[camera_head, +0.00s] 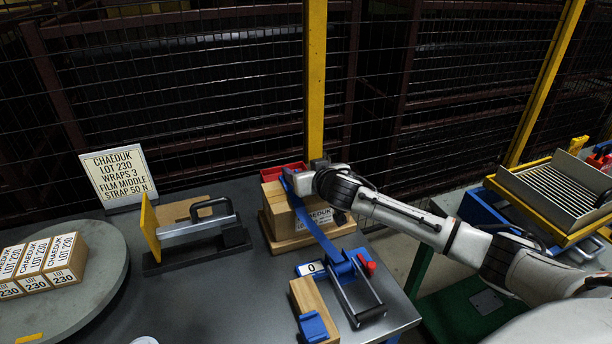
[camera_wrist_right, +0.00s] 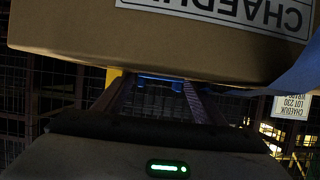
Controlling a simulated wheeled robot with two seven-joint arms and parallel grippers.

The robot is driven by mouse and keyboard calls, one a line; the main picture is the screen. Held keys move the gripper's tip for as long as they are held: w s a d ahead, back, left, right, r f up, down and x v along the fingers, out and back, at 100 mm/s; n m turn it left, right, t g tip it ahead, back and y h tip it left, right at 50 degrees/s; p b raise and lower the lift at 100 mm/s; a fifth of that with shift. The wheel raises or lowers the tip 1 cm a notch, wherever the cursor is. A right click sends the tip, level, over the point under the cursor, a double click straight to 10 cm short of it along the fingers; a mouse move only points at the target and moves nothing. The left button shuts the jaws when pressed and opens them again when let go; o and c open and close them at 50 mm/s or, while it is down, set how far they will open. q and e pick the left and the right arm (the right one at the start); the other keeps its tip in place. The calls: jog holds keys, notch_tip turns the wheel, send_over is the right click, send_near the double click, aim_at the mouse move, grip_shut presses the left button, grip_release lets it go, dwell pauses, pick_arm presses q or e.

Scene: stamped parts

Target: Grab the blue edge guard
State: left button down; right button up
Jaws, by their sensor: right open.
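A blue edge guard (camera_head: 313,326) appears to rest on a wooden block (camera_head: 304,293) at the front of the table. A cardboard carton (camera_head: 283,213) stands on a wooden base behind it, with a blue strap (camera_head: 315,232) over it. My right gripper (camera_head: 318,163) is at the top rear of the carton, its fingers mostly hidden. In the right wrist view the gripper (camera_wrist_right: 150,97) is open, with its fingers beside the carton (camera_wrist_right: 200,45). A blue piece (camera_wrist_right: 160,83) shows between the fingers; I cannot tell whether it is another guard. My left gripper is out of view.
A blue strap tool (camera_head: 355,285) with a red knob stands right of the wooden block. A black-handled tool (camera_head: 200,220) lies to the left. Labelled cartons (camera_head: 45,262) sit on a round turntable (camera_head: 100,290). A sign (camera_head: 117,177) and mesh fence are behind.

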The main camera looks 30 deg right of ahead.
jog(key=x, duration=0.3)
jog(key=shift+w+d+f, duration=0.1)
jog(key=shift+w+d, duration=0.1)
jog(key=shift+w, duration=0.05)
jog(key=c, duration=1.1)
